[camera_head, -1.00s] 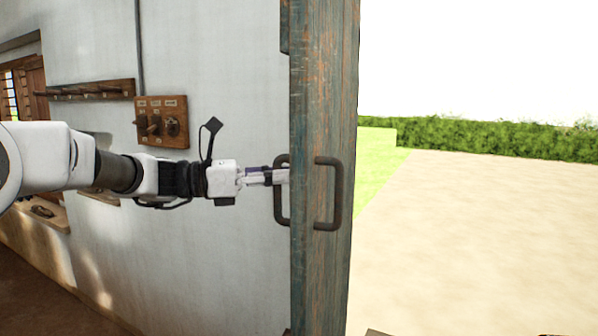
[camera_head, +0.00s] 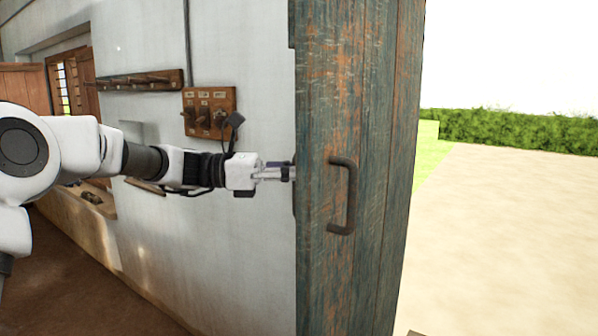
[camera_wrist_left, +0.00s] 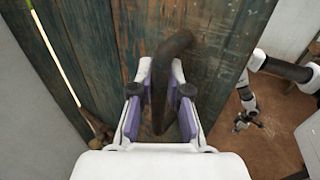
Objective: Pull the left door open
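The door (camera_head: 375,90) is a weathered blue-green plank leaf. It stands swung out and seen at an angle, with a dark metal handle (camera_head: 343,195) on the face toward the head camera. My left gripper (camera_head: 290,172) reaches the other face from the left, its fingertips partly hidden by the door's edge. In the left wrist view, a second dark curved handle (camera_wrist_left: 163,85) passes between the fingers of my left gripper (camera_wrist_left: 161,78), which look closed in around it. My right gripper (camera_wrist_left: 243,122) shows small in the left wrist view, away from the door and too small to read.
A white wall (camera_head: 255,90) with a wooden switch board (camera_head: 210,112) and a peg rail (camera_head: 140,80) stands behind my left arm. A pale pole (camera_wrist_left: 55,55) shows in the left wrist view. Open paved ground (camera_head: 500,230) and a hedge (camera_head: 520,130) lie to the right.

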